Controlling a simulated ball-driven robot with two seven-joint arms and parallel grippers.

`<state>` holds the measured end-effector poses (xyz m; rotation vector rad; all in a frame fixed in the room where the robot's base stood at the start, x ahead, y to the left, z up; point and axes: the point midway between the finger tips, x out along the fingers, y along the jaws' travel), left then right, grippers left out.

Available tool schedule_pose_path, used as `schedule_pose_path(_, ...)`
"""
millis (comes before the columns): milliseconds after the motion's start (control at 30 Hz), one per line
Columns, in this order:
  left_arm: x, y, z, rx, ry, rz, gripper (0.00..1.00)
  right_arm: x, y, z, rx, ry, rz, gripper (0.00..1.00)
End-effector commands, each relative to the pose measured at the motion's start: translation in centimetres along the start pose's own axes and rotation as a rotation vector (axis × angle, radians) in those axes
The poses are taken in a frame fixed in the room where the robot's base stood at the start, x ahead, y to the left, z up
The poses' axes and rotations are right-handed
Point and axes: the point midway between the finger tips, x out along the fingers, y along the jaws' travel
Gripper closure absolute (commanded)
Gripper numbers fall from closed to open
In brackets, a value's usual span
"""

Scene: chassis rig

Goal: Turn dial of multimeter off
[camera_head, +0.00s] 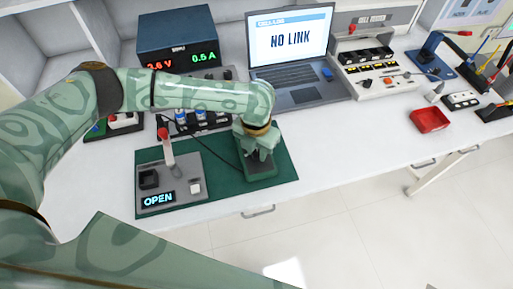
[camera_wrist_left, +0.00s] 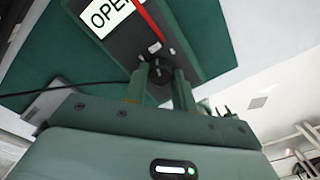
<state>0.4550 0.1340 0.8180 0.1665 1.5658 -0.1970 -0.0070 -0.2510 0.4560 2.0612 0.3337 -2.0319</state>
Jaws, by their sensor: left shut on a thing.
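The multimeter (camera_head: 262,174) is a green-cased meter lying on the green mat (camera_head: 287,168), mostly hidden under my left gripper in the head view. In the left wrist view the multimeter (camera_wrist_left: 205,45) shows a dark face, a light display with the letters "OPE" visible, and a red stripe. Its black dial (camera_wrist_left: 160,72) sits between the two fingers of my left gripper (camera_wrist_left: 159,88), which is shut on it. In the head view my left gripper (camera_head: 256,154) points down onto the meter. The dial's exact setting cannot be read. My right gripper is not in view.
Left of the meter, a grey box (camera_head: 185,169) has a red-tipped lever and an "OPEN" display. Behind are a blue power supply (camera_head: 178,36), a laptop (camera_head: 297,50) reading "NO LINK" and a panel with knobs (camera_head: 380,82). A red tray (camera_head: 430,120) stands right; white bench between is clear.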

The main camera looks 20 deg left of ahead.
Motion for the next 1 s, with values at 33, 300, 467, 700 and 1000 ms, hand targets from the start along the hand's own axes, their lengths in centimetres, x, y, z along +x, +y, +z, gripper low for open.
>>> schedule_pose_path(33, -0.3, 0.0, 0.0, -0.019, -0.001, 0.001, 0.96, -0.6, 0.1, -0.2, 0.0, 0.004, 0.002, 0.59)
schedule_pose_path(300, -0.7, -0.1, -0.1, -0.204, -0.005, 0.0, 0.96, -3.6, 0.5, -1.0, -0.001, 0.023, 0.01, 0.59)
schedule_pose_path(467, -0.7, -0.1, -0.1, -0.354, -0.007, 0.0, 0.96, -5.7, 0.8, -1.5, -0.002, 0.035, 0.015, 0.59)
schedule_pose_path(700, -0.6, -0.1, -0.1, -0.584, -0.011, -0.001, 0.96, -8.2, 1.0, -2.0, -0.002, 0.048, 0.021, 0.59)
schedule_pose_path(1000, -0.5, -0.1, -0.1, -0.869, -0.017, -0.001, 0.96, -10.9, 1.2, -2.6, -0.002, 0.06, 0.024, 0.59)
